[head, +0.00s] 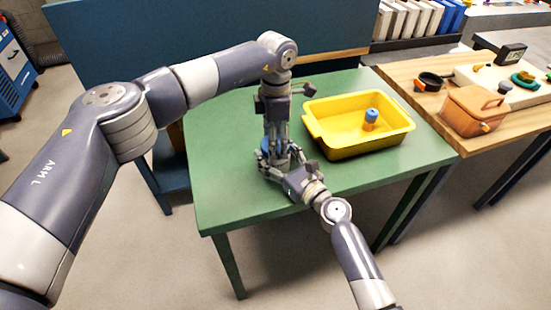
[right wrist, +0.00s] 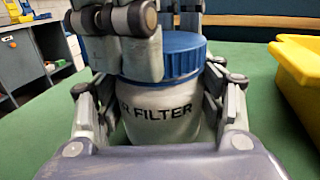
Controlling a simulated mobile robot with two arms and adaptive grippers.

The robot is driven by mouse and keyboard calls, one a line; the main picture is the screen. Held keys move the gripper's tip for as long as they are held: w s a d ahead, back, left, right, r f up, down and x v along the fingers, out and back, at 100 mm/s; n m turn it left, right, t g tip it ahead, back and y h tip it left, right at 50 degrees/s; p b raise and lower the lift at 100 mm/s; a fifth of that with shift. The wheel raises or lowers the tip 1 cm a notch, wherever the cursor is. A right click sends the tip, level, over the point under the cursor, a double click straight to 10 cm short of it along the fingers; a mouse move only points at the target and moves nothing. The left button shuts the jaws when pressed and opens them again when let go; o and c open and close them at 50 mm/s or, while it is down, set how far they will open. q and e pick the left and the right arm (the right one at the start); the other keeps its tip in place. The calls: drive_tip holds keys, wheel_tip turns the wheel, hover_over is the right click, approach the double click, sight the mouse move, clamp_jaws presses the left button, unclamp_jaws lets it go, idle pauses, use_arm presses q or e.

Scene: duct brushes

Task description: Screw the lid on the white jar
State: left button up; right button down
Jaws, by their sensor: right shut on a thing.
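The white jar (right wrist: 165,112), printed with FILTER, stands upright on the green table. My right gripper (head: 277,163) is shut around its body, with fingers on both sides in the right wrist view. The ribbed blue lid (right wrist: 182,56) sits about level on the jar's top; whether its thread is engaged is hidden. My left gripper (head: 276,140) points straight down from above, its fingers at the lid. One finger covers part of the lid's near side in the right wrist view; I cannot tell whether they grip it. In the head view the jar is mostly hidden by the grippers.
A yellow bin (head: 340,148) holding a small blue-topped orange item (head: 371,118) stands right of the jar on the green table (head: 232,190). A wooden bench (head: 420,68) with an orange box (head: 474,112) adjoins at right. The table's front left is clear.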

use_arm(q)
drive_tip(key=m, duration=1.3)
drive_tip(key=shift+m, duration=0.4)
drive_tip(key=o, duration=1.2)
drive_tip(key=shift+o, duration=0.2)
wheel_tip(320, 180, up, 12)
use_arm(e)
drive_tip(key=shift+c, duration=1.7)
unclamp_jaws()
